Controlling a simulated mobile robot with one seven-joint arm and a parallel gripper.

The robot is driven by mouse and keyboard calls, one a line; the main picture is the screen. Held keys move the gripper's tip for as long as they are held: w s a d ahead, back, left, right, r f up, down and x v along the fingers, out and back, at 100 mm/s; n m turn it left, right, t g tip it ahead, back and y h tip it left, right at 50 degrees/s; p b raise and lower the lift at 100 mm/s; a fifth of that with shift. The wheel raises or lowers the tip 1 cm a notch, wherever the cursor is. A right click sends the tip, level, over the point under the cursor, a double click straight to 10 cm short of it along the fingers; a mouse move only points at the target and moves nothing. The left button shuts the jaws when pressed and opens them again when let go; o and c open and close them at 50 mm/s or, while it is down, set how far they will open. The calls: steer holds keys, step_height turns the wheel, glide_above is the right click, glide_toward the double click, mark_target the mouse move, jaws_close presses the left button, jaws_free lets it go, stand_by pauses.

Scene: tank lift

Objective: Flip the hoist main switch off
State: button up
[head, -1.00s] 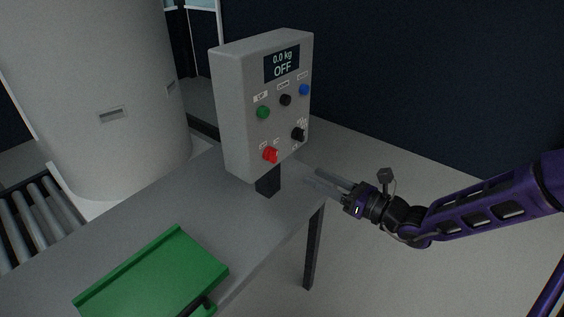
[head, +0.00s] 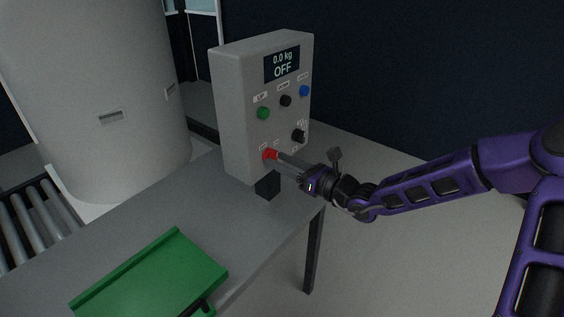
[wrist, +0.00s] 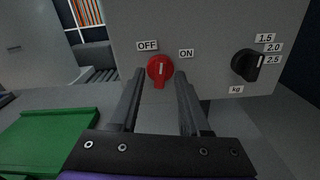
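The hoist main switch is a red rotary knob (wrist: 160,72) low on the grey control box (head: 235,110). It also shows in the head view (head: 269,154). In the wrist view it sits below and between the OFF label (wrist: 147,46) and the ON label (wrist: 186,53). Its white mark looks near upright. The box's display (head: 282,64) reads "0.0 kg" and "OFF". My gripper (wrist: 160,73) is open at the box front, with one finger on each side of the red knob. Gaps show between fingers and knob; I cannot tell how deep the fingertips reach.
A black weight-selector knob (wrist: 246,65) is right of the switch. Green (head: 263,113), black (head: 285,100) and blue (head: 304,90) buttons are above. The box stands on a grey table (head: 215,215) with a green tray (head: 150,281). A large pale tank (head: 90,90) stands behind left.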

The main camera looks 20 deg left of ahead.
jaws_close()
steer(key=shift+f+n, duration=0.1)
steer(key=shift+n, duration=1.1)
steer(key=shift+o, duration=0.4)
jaws_free()
steer(key=shift+d, duration=0.15)
steer(key=p+v, duration=0.1)
steer(key=v, duration=1.6)
